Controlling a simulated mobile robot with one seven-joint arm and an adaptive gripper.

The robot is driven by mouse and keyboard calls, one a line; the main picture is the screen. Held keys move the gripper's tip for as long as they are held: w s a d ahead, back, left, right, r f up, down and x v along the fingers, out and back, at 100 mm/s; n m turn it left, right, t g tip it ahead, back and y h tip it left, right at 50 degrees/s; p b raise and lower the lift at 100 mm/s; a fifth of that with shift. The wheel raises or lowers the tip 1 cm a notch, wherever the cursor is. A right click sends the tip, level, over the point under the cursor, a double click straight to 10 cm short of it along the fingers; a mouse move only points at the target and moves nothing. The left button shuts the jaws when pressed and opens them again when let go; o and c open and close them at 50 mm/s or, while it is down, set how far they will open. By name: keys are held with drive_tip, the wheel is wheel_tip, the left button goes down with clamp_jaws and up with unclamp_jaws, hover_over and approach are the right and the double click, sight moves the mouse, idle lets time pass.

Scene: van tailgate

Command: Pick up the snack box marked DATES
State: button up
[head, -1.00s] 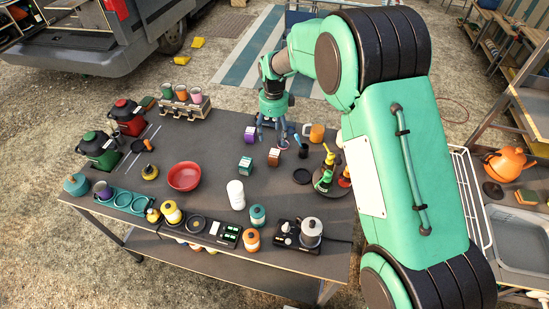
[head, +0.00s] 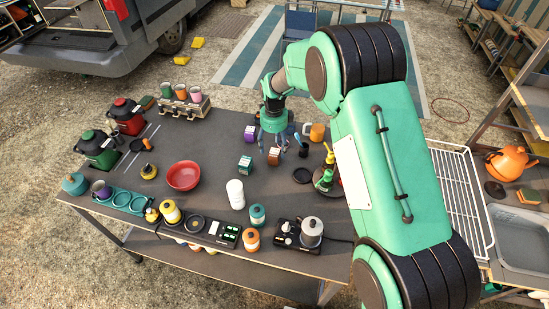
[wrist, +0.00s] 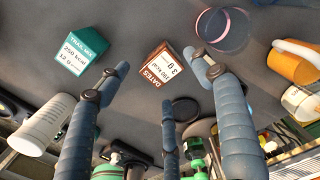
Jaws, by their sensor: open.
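The snack box marked DATES (wrist: 161,67) is brown with a white label and sits on the table in the wrist view. It also shows in the head view (head: 273,156), just below the fingers. My gripper (head: 272,142) is open and hangs over the table close to this box. In the wrist view the spread fingers of my gripper (wrist: 160,85) have the box between and beyond their tips, apart from them as far as I can tell. A green snack box marked TRAIL MIX (wrist: 86,51) stands to its left, and also shows in the head view (head: 245,164).
A purple box (head: 250,133) and an orange mug (head: 315,132) stand near the gripper. A white cup stack (head: 235,194), a red bowl (head: 184,176) and a dark disc (head: 302,175) lie around. Green and yellow bottles (head: 327,170) stand at right.

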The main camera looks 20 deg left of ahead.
sight(275, 152)
drive_tip(key=shift+f, duration=0.2)
drive_tip(key=shift+w+f+b, duration=0.15)
drive_tip(key=shift+f+b, duration=0.5)
drive_tip(key=shift+f, duration=1.9)
drive_tip(key=c, duration=1.3)
drive_tip(key=shift+c, duration=0.2)
drive_tip(key=shift+r, duration=0.7)
wheel_tip(275, 152, up, 2)
drive_tip(key=shift+r+p, duration=0.2)
drive_tip(key=shift+p, duration=0.3)
drive_tip(key=s+d, duration=0.2)
drive_tip(key=s, duration=0.2)
drive_tip(key=s+d+p, duration=0.1)
drive_tip(key=s+d, duration=0.2)
drive_tip(key=s, duration=0.2)
drive_tip(key=s+d+r, duration=0.1)
drive_tip(key=s+d, duration=0.2)
drive_tip(key=s, duration=0.2)
drive_tip(key=shift+r+p, duration=0.1)
drive_tip(key=shift+p, duration=0.25)
